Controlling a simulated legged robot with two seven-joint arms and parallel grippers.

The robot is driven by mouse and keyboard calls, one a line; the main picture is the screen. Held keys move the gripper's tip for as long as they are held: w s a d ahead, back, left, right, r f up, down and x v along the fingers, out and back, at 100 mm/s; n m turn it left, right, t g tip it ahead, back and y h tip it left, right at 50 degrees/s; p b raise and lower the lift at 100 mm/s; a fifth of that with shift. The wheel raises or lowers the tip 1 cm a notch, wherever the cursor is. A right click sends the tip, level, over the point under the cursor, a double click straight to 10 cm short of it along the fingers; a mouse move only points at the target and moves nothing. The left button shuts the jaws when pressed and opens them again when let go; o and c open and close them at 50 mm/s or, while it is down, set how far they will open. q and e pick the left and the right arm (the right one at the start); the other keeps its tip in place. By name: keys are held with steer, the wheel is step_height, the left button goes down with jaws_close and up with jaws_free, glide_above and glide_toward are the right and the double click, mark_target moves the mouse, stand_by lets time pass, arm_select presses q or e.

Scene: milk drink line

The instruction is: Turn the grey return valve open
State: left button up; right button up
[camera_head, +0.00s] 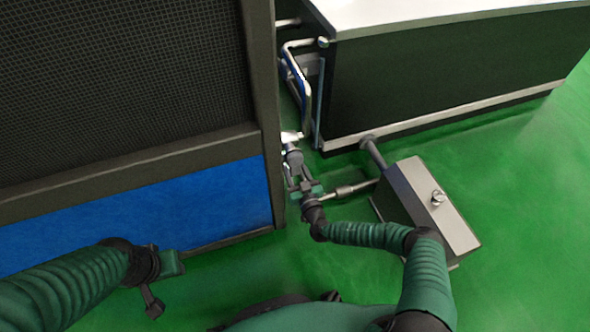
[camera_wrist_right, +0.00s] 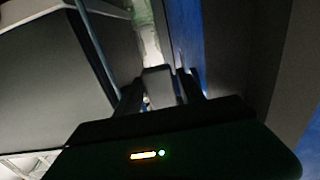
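A grey piece, which looks like the return valve's handle (camera_head: 295,158), sits in the narrow gap between the blue-panelled machine and the dark cabinet. My right gripper (camera_head: 291,172) is at it, reaching up into the gap. In the right wrist view a grey block (camera_wrist_right: 158,84) stands between the two dark fingers (camera_wrist_right: 160,92). I cannot tell whether the fingers press on it or only stand around it. The valve body is mostly hidden. My left gripper (camera_head: 153,300) hangs low at the left, away from the valve; its opening is unclear.
The blue-panelled machine (camera_head: 150,205) is close on the left, the dark cabinet (camera_head: 430,75) on the right. Bent metal pipes (camera_head: 300,85) run behind the gap. A grey box (camera_head: 430,205) with a pipe stands right of my right forearm. Green floor (camera_head: 530,200) is free at right.

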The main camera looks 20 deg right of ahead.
jaws_close()
stand_by(1.1)
